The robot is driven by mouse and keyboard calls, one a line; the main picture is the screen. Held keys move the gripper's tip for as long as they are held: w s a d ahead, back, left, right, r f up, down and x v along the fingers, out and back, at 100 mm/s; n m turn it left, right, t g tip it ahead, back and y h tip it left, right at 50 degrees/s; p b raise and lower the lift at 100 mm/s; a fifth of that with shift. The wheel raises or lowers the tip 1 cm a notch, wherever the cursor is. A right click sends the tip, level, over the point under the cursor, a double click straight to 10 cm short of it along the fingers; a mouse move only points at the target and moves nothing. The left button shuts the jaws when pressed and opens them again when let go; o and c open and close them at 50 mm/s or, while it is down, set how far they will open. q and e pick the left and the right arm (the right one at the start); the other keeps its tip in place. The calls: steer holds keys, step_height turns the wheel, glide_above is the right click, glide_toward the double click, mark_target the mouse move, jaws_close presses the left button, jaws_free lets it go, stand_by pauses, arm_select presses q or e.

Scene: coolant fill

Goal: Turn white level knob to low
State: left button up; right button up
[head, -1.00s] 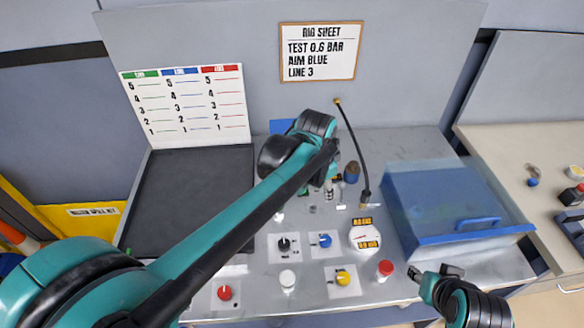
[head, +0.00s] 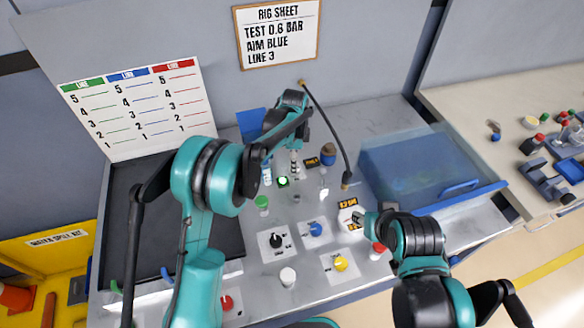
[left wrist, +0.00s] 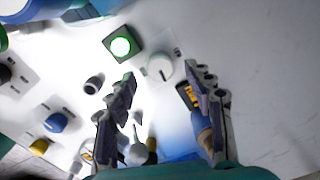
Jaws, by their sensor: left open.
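The white level knob (left wrist: 160,67) is round and stands on a pale plate with small marks, right beside a green lit button (left wrist: 120,47). In the left wrist view my left gripper (left wrist: 160,76) is open, with one finger on each side of the knob. Its fingertips show no clear contact with it. The knob's pointer direction is too small to tell. In the head view the knob is mostly hidden at the left gripper, behind the green lit button (head: 283,181). My right gripper (head: 362,217) is by the round gauge (head: 349,215); its jaws are unclear.
A black knob (head: 277,241), blue knob (head: 315,229), yellow knob (head: 341,264) and white cap (head: 288,277) sit nearer the front. A toggle lever (left wrist: 137,152) is close to my left fingers. A blue clear-topped box (head: 415,165) stands to the right.

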arm_select(q)
steer(key=shift+f, duration=1.65)
steer(key=c, duration=1.2)
steer(key=shift+o, duration=0.2)
